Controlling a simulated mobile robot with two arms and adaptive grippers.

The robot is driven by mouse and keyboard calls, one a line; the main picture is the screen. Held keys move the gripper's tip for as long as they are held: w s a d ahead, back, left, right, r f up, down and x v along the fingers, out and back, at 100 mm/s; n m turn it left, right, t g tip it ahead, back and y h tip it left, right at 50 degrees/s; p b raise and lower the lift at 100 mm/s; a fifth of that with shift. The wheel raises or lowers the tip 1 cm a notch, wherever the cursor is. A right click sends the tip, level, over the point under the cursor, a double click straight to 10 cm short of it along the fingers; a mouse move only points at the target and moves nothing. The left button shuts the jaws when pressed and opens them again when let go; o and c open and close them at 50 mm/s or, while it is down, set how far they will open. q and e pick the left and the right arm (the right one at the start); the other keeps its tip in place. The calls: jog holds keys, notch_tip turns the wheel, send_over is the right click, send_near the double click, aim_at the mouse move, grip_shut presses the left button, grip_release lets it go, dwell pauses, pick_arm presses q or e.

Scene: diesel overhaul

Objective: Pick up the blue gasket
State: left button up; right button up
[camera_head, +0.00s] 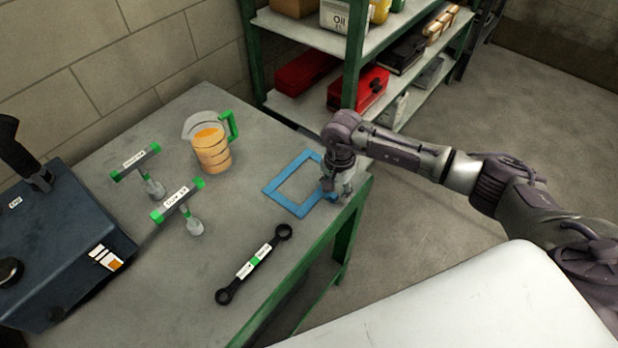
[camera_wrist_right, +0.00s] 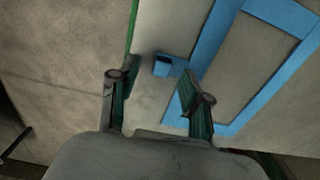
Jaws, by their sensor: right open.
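The blue gasket (camera_head: 283,202) is a flat rectangular frame lying on the grey workbench near its right edge. In the right wrist view, the gasket (camera_wrist_right: 268,88) fills the right side, and a small blue block (camera_wrist_right: 163,66) stands out at its left side. My right gripper (camera_head: 338,194) is over the gasket's right end in the head view and hides part of it. In the right wrist view, the right gripper (camera_wrist_right: 160,92) has its fingers apart, with the blue block ahead between them. The gripper holds nothing. My left gripper is not in view.
The workbench (camera_head: 170,290) also holds a jug (camera_head: 211,150) of orange liquid, a black wrench (camera_head: 254,264), two green-handled T-shaped tools (camera_head: 178,205) and a dark machine (camera_head: 55,250) at left. A green-framed shelf (camera_head: 357,45) with red boxes stands behind the bench.

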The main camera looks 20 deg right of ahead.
jog(key=shift+f, duration=0.35)
grip_shut()
jog(key=shift+r, duration=0.1)
